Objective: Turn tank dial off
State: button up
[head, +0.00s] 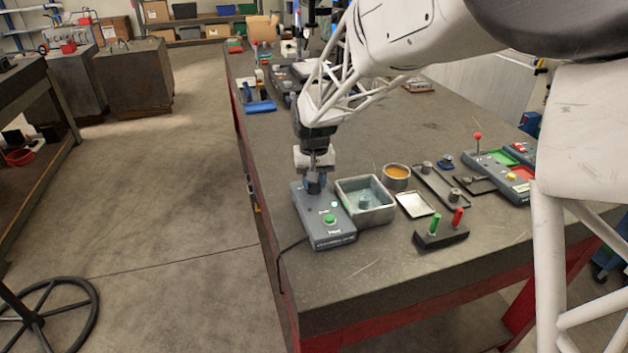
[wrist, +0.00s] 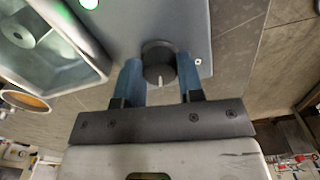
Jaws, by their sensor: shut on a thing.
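A grey control box (head: 340,238) sits on the near left corner of the workbench, with a green button (head: 330,218) and a small pale light (head: 334,204) on its top. In the wrist view its face (wrist: 190,22) shows a round dark dial (wrist: 159,58) with a pale pointer mark toward my gripper. My gripper (wrist: 160,76) has its two blue fingers on either side of the dial, shut on it. In the head view my gripper (head: 314,184) points down over the far end of the box and hides the dial.
An open metal tank (head: 364,216) with liquid stands against the box's right side. An orange-filled round cup (head: 396,177), a pale tray (head: 415,204) and a stand with green and red handles (head: 440,236) lie further right. The bench's left edge is close to the box.

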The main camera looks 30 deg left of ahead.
jog(key=n, duration=1.1)
jog(key=shift+r, duration=0.1)
jog(key=shift+n, duration=2)
jog(key=o, duration=0.9)
jog(key=shift+r, duration=3.85)
